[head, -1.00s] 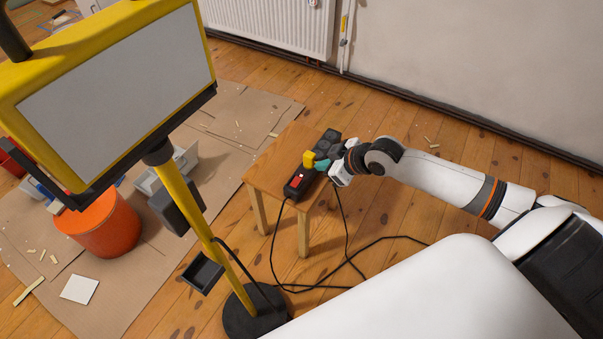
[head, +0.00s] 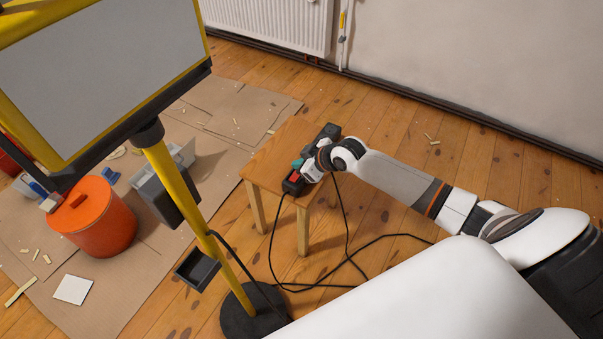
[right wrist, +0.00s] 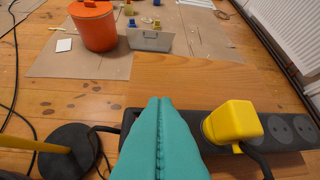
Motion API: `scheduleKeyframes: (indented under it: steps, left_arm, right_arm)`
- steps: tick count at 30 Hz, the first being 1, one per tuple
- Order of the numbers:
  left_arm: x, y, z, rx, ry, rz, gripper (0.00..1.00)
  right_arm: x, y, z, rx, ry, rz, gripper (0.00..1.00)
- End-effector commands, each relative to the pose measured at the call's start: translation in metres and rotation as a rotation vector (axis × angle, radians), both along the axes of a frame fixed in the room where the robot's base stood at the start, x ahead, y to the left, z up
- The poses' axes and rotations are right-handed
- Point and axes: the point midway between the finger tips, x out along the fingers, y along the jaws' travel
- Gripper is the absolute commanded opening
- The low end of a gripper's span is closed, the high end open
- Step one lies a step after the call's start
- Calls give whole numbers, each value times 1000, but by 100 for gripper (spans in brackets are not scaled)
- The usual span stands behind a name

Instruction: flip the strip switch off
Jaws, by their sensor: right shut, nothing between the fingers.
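The black power strip (head: 331,131) lies on the small wooden stool, with its far sockets showing past my right gripper. Its red switch (head: 294,178) shows at the near end in the head view. My right gripper (head: 298,164) is over the strip close beside the switch; contact cannot be told. In the right wrist view the teal fingers (right wrist: 160,102) are pressed together and empty. They cover the strip's left part, and the switch is hidden there. A yellow plug (right wrist: 233,124) sits in the strip just right of the fingers. My left gripper is not in view.
The stool top (head: 270,165) is clear left of the strip. Black cables (head: 345,262) loop down to the floor. A yellow lamp stand (head: 190,215) rises left of the stool. An orange bucket (head: 100,222) and grey bin stand on cardboard (head: 130,285) beyond it.

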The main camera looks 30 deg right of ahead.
Motion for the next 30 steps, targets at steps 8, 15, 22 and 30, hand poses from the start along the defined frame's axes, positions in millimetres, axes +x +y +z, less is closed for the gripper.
scheduleKeyframes:
  steps: [8, 15, 22, 30]
  left_arm:
    - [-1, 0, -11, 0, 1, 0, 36]
    - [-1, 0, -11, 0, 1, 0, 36]
    - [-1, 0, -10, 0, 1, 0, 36]
    - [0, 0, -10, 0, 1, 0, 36]
  right_arm:
    - [0, -4, -31, -1, 4, -1, 0]
    - [0, -4, -32, -2, 3, 0, 0]
    - [1, -6, -36, -2, 4, -2, 0]
    - [0, -6, -36, -1, 5, -1, 0]
